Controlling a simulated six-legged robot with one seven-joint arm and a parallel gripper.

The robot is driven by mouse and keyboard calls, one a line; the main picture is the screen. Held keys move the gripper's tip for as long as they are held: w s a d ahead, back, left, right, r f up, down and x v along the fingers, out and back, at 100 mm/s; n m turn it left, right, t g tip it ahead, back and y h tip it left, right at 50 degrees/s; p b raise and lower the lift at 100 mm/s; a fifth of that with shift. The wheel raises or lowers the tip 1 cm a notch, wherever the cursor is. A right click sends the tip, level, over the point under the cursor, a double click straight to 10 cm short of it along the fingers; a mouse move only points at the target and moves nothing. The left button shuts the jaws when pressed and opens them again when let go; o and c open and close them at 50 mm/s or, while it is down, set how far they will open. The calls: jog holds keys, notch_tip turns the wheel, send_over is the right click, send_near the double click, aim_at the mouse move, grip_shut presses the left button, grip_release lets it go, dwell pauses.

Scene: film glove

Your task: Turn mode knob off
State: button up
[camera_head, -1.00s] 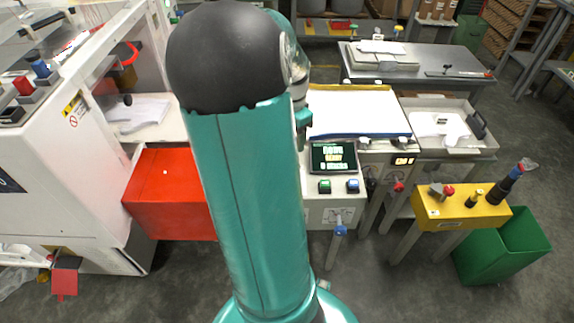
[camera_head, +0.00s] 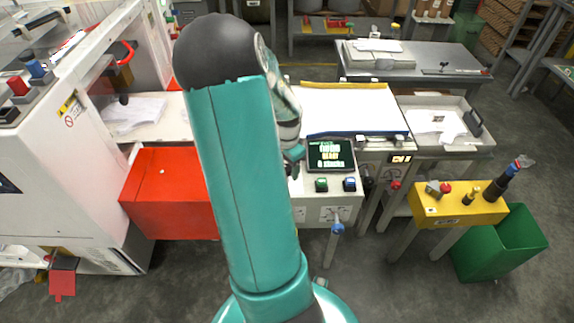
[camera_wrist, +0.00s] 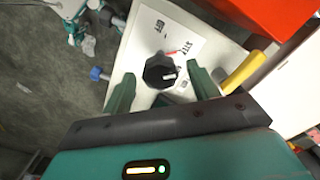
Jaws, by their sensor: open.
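The mode knob (camera_wrist: 160,71) is a black faceted dial with a small white mark, on a white panel (camera_wrist: 205,28) with printed labels and a short red line. In the wrist view it lies between the two green fingers of my gripper (camera_wrist: 160,76), which is open. I see a gap on each side of the knob; whether the fingers reach down around it or are still above it I cannot tell. In the head view my gripper (camera_head: 293,170) is mostly hidden behind my arm, at the left edge of the control box (camera_head: 312,187); the knob is hidden there.
A red box (camera_head: 165,190) stands left. A yellow control box (camera_head: 455,205) and green bin (camera_head: 500,245) are right.

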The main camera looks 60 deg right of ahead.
jog(key=shift+c, duration=0.2)
jog(key=c, duration=0.9)
jog(key=shift+c, duration=0.2)
jog(key=n, duration=1.2)
jog(key=o, duration=1)
